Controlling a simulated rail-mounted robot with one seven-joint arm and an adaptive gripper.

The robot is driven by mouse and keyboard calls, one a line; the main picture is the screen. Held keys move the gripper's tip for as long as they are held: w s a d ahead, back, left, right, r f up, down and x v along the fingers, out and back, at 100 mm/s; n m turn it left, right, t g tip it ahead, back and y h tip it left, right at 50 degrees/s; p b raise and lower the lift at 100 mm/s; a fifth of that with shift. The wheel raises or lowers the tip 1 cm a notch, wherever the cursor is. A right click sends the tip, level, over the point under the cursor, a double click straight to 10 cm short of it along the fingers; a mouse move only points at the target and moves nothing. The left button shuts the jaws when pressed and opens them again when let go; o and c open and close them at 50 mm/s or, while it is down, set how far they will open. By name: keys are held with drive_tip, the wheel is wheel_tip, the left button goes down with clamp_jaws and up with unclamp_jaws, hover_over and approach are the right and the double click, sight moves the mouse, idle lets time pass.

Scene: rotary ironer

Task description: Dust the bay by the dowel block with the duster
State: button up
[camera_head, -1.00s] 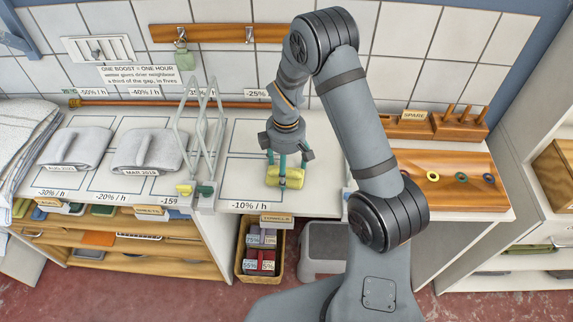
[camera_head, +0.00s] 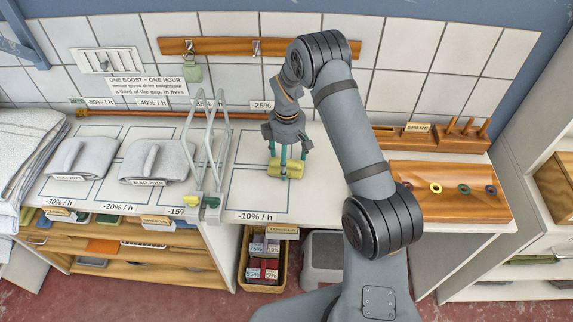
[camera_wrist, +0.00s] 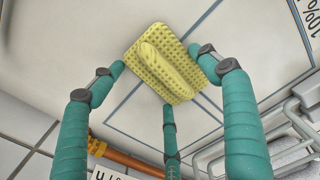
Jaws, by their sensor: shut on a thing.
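My gripper (camera_head: 287,158) is shut on the yellow textured duster (camera_head: 286,170), which also shows between its teal fingers in the wrist view (camera_wrist: 167,62). The duster is over the outlined bay (camera_head: 257,190) marked -10% / h and -25%, right of the wire stand. I cannot tell whether it touches the bench top. The wooden dowel block (camera_head: 462,143), with upright pegs, stands at the back right beside a SPARE label. My arm hides part of the bench between the duster and that block.
A wire stand (camera_head: 205,150) rises just left of the duster. Folded grey cloths (camera_head: 157,162) lie in the bays farther left. A wooden board with coloured rings (camera_head: 430,205) lies right of my arm. A copper-coloured pipe (camera_head: 150,113) runs along the wall.

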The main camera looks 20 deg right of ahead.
sight(285, 186)
drive_tip(key=w, duration=0.2)
drive_tip(key=w+d, duration=0.1)
drive_tip(key=shift+w+d, duration=0.15)
drive_tip(key=shift+w, duration=0.25)
drive_tip(key=shift+s+f, duration=0.15)
drive_tip(key=shift+s+a+b, duration=0.6)
drive_tip(key=shift+s+a, duration=0.05)
drive_tip(key=shift+s, duration=1.15)
drive_tip(key=shift+s+a+b, duration=0.55)
drive_tip(key=shift+s+a, duration=0.1)
drive_tip(key=shift+s, duration=1.15)
drive_tip(key=shift+s+a+b, duration=0.6)
drive_tip(key=shift+s+a, duration=0.05)
drive_tip(key=shift+s, duration=1.15)
wheel_tip(285, 186, up, 8)
drive_tip(key=p, duration=0.5)
drive_tip(key=shift+r+p, duration=0.2)
drive_tip(key=shift+p, duration=0.2)
drive_tip(key=shift+w+d, duration=0.1)
